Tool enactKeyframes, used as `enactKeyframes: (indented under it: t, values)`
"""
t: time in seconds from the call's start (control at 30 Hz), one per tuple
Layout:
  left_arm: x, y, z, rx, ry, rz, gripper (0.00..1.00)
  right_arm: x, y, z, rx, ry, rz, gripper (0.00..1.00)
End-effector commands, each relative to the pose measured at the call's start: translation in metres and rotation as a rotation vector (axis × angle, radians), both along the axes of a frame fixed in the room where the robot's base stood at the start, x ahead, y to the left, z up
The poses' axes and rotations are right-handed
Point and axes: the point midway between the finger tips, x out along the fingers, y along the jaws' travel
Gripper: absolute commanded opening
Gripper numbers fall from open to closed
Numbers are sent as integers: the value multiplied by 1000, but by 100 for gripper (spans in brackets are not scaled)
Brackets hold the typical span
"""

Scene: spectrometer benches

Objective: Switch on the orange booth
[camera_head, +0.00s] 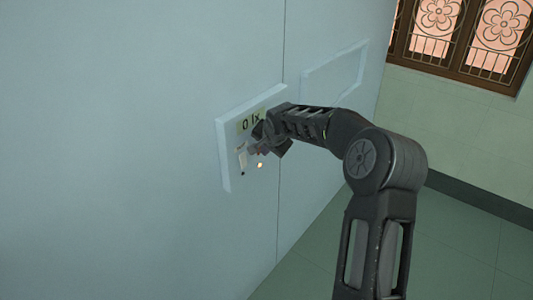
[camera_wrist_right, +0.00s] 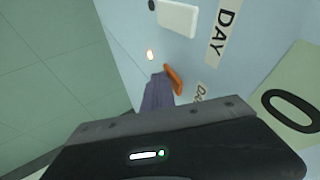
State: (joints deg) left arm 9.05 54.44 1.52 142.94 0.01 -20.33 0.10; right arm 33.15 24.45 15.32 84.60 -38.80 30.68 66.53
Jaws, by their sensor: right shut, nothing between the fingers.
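A light blue control panel (camera_head: 228,165) stands out from the pale wall, with a "0 lx" display (camera_head: 250,122). My right gripper (camera_head: 262,146) is at the panel, just below the display, shut and empty. In the right wrist view its fingers (camera_wrist_right: 158,92) end beside a small orange piece (camera_wrist_right: 173,78); I cannot tell whether they touch. A white rectangular switch (camera_wrist_right: 178,18) sits near a "DAY" label (camera_wrist_right: 222,32). A small glowing light (camera_wrist_right: 150,54) shows near the fingertips, and also in the head view (camera_head: 260,165). My left gripper is out of view.
A second label (camera_wrist_right: 200,92) is partly cut off behind the gripper body. A recessed blank panel (camera_head: 335,75) is on the wall to the right. A barred window (camera_head: 435,35) is at the back right. The green floor (camera_head: 480,245) looks clear.

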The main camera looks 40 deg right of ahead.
Motion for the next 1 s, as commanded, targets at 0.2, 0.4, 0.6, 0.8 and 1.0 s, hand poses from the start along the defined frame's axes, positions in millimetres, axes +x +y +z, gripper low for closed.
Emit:
enactKeyframes:
  t: [0.2, 0.4, 0.6, 0.8, 1.0]
  values:
    - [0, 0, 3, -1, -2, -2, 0, 1, 1, 5, 0, -2, 2, 0]
    - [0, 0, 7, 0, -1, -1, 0, 1, 1, 13, -1, -3, 2, 0]
    - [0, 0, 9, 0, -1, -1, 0, 2, 2, 20, 0, -6, 3, 0]
    - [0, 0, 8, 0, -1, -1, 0, 2, 2, 20, 0, -6, 3, 0]
    - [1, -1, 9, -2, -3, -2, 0, 2, 2, 20, 0, -6, 3, 0]
